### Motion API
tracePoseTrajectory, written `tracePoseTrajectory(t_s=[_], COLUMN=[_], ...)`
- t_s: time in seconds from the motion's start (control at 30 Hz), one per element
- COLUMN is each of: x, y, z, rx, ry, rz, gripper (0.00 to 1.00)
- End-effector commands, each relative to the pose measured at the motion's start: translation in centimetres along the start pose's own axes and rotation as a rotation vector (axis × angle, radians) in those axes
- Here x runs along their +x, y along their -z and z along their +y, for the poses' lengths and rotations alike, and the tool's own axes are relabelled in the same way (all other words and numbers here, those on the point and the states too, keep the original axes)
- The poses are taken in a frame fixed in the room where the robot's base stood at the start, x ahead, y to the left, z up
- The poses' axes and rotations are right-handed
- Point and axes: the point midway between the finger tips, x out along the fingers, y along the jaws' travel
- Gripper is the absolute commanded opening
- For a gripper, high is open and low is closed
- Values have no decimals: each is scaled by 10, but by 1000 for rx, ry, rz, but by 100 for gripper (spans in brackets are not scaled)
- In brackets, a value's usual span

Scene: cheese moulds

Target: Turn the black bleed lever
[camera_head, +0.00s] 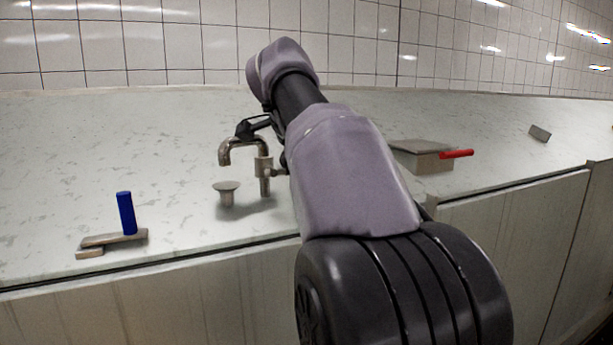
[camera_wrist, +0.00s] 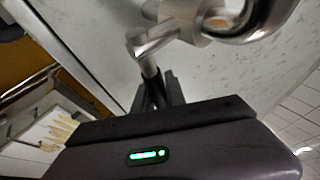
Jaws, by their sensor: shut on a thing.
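The metal tap (camera_head: 264,166) stands on the pale marbled counter, its curved spout pointing left. It also fills the top of the wrist view (camera_wrist: 190,18). A thin metal stem runs down from it to the black bleed lever (camera_wrist: 153,87), whose dark end lies between my fingers. My gripper (camera_wrist: 158,92) is shut on that lever. In the head view my gripper (camera_head: 253,126) is a small dark shape at the top of the tap, partly behind my arm. The lever cannot be told apart from the fingers there.
A small round dish on a post (camera_head: 227,188) stands below the spout. A grey box (camera_head: 425,158) with a red handle (camera_head: 457,154) is right of my arm. A small grey block (camera_head: 540,132) lies far right.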

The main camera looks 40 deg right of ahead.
Motion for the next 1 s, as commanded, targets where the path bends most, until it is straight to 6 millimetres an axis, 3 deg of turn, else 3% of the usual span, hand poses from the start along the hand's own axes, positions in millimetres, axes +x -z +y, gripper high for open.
tracePoseTrajectory(t_s=[0.17, 0.2, 0.3, 0.67, 0.77, 1.0], x=[2, 2, 2, -4, -21, -88], y=[-1, -1, -1, 0, 0, 0], z=[1, 1, 1, 0, 0, -2], rx=[1, 1, 1, 0, 0, -1], ry=[-5, -5, -5, -2, -1, 1], rz=[-2, -2, -2, -1, -1, -1], gripper=[0, 20, 38, 38, 38, 38])
